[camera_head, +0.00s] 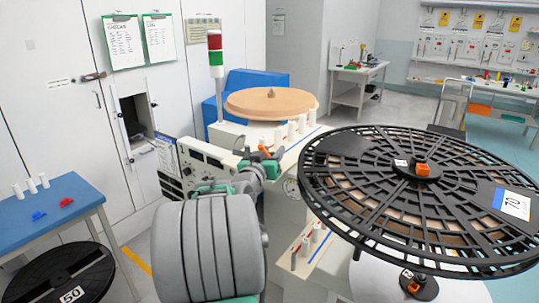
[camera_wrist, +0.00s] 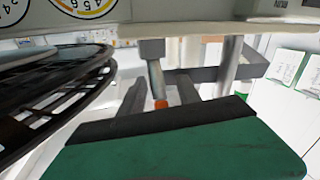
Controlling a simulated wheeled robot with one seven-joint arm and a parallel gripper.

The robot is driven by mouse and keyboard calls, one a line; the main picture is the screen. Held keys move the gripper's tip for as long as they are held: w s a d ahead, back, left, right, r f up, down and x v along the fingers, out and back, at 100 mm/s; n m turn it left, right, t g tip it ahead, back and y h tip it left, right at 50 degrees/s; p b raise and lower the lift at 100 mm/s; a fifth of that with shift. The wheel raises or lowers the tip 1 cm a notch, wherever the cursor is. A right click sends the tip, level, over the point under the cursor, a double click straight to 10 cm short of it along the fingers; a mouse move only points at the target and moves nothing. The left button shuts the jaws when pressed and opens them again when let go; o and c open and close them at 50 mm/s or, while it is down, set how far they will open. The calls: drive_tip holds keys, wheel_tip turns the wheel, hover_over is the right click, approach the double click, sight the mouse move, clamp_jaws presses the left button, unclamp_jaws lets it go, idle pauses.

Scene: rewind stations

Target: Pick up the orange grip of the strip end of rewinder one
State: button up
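In the wrist view, a small orange tip (camera_wrist: 161,104) shows at the near end of a grey rod-like piece, in the gap between my two dark fingers. My gripper (camera_wrist: 160,92) is open, with space visible on both sides of that tip. I cannot tell whether either finger touches it. In the head view, a small orange piece (camera_head: 264,148) shows at the end of my arm, by the white machine top. My gripper (camera_head: 265,157) is partly hidden there behind my wrist. The strip itself is not clear in either view.
A large black reel (camera_head: 340,205) stands close on the right and also fills the left of the wrist view (camera_wrist: 50,100). White pegs (camera_head: 302,124) stand on the machine top behind my gripper. A red-green signal tower (camera_head: 215,55) rises behind. A blue table (camera_head: 50,212) is left.

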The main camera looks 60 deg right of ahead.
clamp_jaws()
idle(0.4)
